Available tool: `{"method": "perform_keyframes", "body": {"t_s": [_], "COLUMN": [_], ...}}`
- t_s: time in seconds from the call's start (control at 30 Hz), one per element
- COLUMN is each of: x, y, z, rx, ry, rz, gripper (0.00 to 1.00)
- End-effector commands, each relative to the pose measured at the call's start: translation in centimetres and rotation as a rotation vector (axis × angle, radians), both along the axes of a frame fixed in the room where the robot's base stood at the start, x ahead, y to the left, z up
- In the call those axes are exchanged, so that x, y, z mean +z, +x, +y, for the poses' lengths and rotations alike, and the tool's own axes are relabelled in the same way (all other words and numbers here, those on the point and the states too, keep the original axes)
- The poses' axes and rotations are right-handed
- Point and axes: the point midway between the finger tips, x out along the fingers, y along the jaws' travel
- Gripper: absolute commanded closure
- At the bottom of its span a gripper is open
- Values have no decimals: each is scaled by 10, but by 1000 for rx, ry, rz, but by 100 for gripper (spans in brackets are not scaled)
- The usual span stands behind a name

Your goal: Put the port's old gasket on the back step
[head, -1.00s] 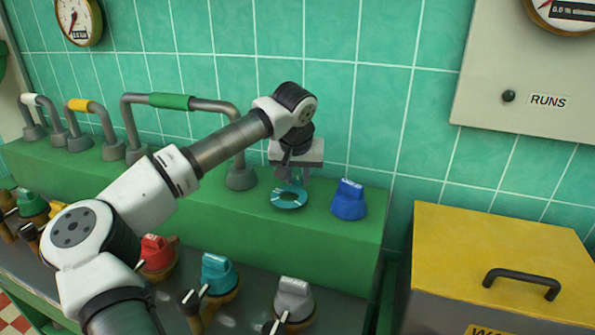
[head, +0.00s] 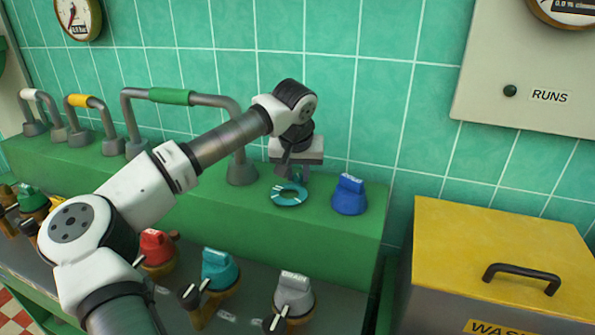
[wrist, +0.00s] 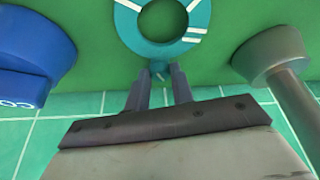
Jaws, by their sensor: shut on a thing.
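A flat teal ring with white marks, which looks like the gasket (head: 289,203), is at the top of the green back step (head: 330,236), between the grey pipe foot and a blue cap. It also shows in the wrist view (wrist: 128,25), lying flat over the green surface. My gripper (head: 291,178) is above the step at the ring's far side, fingers pointing down. In the wrist view my gripper's fingertips (wrist: 161,80) are shut on a small teal tab at the ring's edge. I cannot tell whether the ring rests fully on the step.
The blue cap (head: 349,196) stands on the step right of the ring. Grey pipe (head: 241,172) rises close on the left. Red (head: 156,246), teal (head: 219,270) and grey (head: 293,292) knobs are on the lower front. A yellow-lidded waste box (head: 500,235) is at right.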

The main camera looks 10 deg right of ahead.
Motion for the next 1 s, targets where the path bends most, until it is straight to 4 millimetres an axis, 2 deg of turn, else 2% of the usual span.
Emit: {"method": "perform_keyframes", "body": {"t_s": [0.37, 0.4, 0.57, 0.87, 1.0], "x": [-8, -8, -8, -6, 6], "y": [0, 0, 0, 0, -4], "z": [0, 0, 0, 0, 2], "rx": [0, 0, 0, 0, 0], "ry": [1, 1, 0, 0, 0], "rz": [0, 0, 0, 0, -4], "gripper": [96, 72, 52, 51, 51]}}
